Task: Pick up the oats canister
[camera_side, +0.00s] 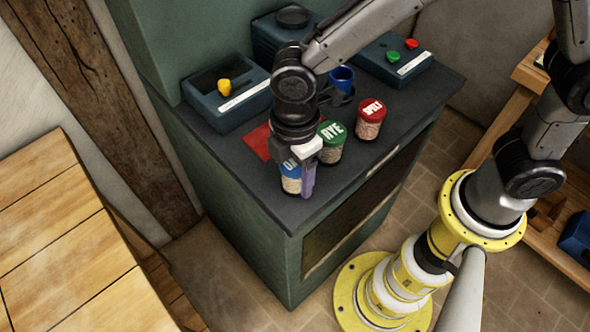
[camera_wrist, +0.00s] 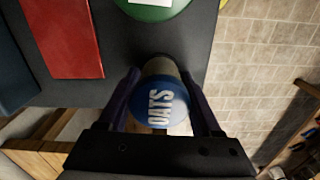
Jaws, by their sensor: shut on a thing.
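The oats canister (camera_wrist: 158,101) has a blue lid with white letters reading OATS and a pale see-through body. In the side view the oats canister (camera_side: 291,183) is at the front left corner of the dark cabinet top, partly hidden by my gripper. My gripper (camera_side: 300,187) is over it with a finger on each side. In the wrist view my gripper (camera_wrist: 160,112) has its two dark fingers shut on the canister. I cannot tell whether the canister touches the cabinet top or is lifted.
A green-lidded RYE canister (camera_side: 331,142) stands close behind to the right, and a red-lidded SPELT canister (camera_side: 370,118) beyond it. A red sheet (camera_side: 258,142) lies to the left. Control boxes (camera_side: 228,97) and a blue cup (camera_side: 341,80) stand farther back. The cabinet edge (camera_side: 292,233) is close.

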